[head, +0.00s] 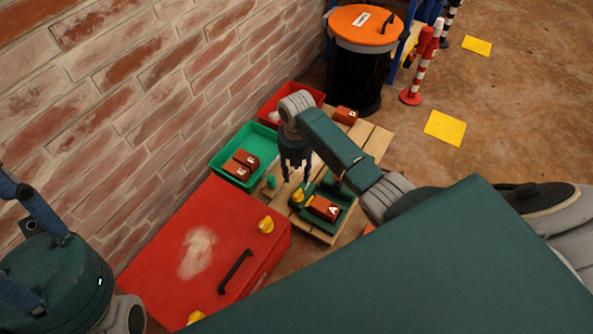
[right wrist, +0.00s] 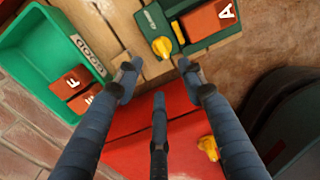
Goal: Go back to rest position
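My right gripper (head: 295,176) hangs above the wooden pallet, fingers pointing down, near a green fixture (head: 335,192). In the right wrist view its three fingers (right wrist: 158,80) are spread apart with nothing between them. The fixture holds a red-brown block marked A (head: 323,208), which also shows in the wrist view (right wrist: 208,20); a yellow knob (right wrist: 162,47) is beside it. My left gripper (head: 35,205) shows only in part at the left edge of the head view, as dark blue finger segments; its fingertips are cut off.
A green bin (head: 262,138) labelled GOOD holds two red-brown blocks (head: 241,165). A red bin (head: 317,94) and another block (head: 345,115) are behind. A red case (head: 160,250) is in front, a black barrel (head: 356,75) at the back. A brick wall (head: 130,100) bounds the left.

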